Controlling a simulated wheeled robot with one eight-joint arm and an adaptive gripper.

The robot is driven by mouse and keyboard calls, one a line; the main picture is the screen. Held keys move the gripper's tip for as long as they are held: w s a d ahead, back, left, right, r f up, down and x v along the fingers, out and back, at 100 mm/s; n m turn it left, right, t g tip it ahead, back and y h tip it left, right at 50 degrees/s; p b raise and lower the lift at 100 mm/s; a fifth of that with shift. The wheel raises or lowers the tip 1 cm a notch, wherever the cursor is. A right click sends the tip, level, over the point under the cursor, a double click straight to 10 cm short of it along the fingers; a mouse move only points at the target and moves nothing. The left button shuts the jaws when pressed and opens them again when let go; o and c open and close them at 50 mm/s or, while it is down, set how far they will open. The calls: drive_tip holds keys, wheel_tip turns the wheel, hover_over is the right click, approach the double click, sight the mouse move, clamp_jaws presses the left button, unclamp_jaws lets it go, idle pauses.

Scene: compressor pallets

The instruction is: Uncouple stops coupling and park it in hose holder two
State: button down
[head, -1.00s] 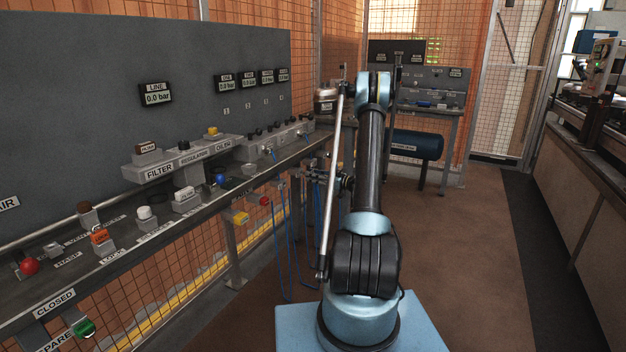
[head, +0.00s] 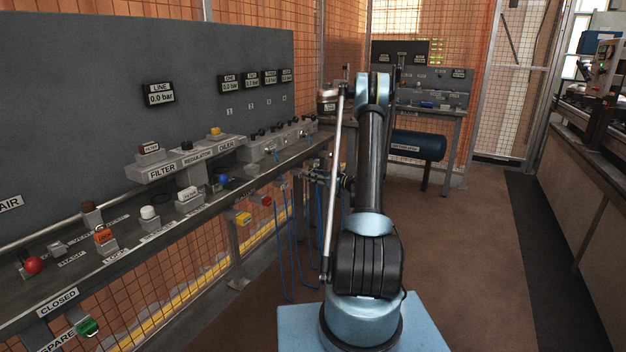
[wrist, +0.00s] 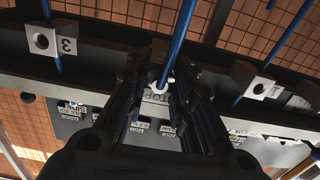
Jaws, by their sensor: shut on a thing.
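In the wrist view my gripper (wrist: 157,92) is shut on a pale ring-shaped end, the coupling (wrist: 157,87), with a blue hose (wrist: 180,45) running up the picture from it. The fingers hide most of the coupling. A label partly covered by the fingers lies just below it; I cannot read it fully. A grey block marked 3 (wrist: 50,39), with a round hole, is on the dark rail at upper left. Another grey block (wrist: 253,80) is to the right, its number unclear. In the head view my gripper (head: 318,177) is small beside the bench's front edge.
Blue hoses (head: 290,240) hang below the bench front (head: 225,200). Gauge displays (head: 159,93) on the grey panel read 0.0 bar. A far bench and a blue tank (head: 418,146) stand behind. Brown floor to the right of my arm is clear.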

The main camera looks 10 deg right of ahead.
drive_tip(key=shift+w+a, duration=0.2)
drive_tip(key=shift+a, duration=0.1)
drive_tip(key=c, duration=1.3)
unclamp_jaws()
drive_tip(key=shift+s+d, duration=0.1)
drive_tip(key=v, duration=1.1)
drive_tip(key=shift+s+d, duration=0.15)
drive_tip(key=shift+d, duration=0.15)
